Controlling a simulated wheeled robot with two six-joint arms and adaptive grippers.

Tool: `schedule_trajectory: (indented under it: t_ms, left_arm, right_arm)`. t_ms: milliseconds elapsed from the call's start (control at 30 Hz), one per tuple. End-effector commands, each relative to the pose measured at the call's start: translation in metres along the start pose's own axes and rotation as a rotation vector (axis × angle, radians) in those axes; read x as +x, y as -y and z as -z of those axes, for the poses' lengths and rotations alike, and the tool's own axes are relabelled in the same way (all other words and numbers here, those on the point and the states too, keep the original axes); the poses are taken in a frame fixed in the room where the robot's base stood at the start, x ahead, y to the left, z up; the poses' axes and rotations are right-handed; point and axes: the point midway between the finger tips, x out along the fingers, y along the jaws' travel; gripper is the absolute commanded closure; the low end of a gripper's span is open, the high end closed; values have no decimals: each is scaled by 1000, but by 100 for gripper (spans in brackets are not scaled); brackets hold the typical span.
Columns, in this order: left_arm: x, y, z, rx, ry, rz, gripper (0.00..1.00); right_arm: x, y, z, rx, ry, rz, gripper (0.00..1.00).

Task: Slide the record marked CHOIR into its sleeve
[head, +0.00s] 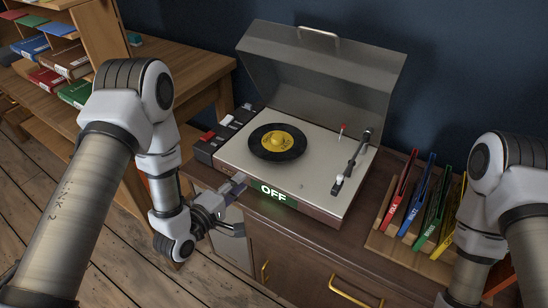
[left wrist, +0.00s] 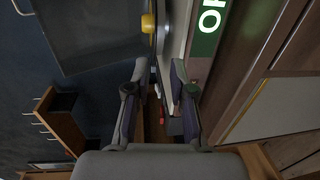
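A black record with a yellow label (head: 277,141) lies flat on the turntable (head: 300,165), under the raised lid. A yellow knob stands at its centre; the label's writing is too small to read. The knob also shows in the left wrist view (left wrist: 148,23). Several coloured sleeves, such as the blue sleeve (head: 416,203), stand in a wooden rack at the right; I cannot make out CHOIR on any. My left gripper (head: 243,205) is open and empty at the player's front left corner, its fingers apart in the left wrist view (left wrist: 160,75). My right gripper is out of view.
A lit OFF sign (head: 273,192) is on the player's front. The clear lid (head: 320,70) stands open behind. The tonearm (head: 352,160) is at the deck's right side. Switches (head: 225,130) sit left of the player. A wooden desk with books (head: 65,62) is at the left.

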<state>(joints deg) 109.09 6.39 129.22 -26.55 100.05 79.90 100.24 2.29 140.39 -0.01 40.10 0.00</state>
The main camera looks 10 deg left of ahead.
Motion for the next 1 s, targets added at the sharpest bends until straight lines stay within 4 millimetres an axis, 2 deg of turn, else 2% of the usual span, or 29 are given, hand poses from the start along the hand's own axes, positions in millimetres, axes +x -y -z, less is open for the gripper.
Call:
schedule_trajectory:
  t_ms: [33,333,733,900,1000]
  left_arm:
    - [4,4,3,4,-5,-13,77]
    - [19,-3,6,14,-9,-29,77]
    - [86,-5,6,14,-9,-29,77]
    - [102,-5,7,12,-11,-27,77]
    - [106,-6,7,12,-11,-26,77]
  right_arm:
    - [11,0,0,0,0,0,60]
    - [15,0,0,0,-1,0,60]
    - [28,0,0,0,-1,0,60]
    - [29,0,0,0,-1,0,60]
    - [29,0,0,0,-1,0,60]
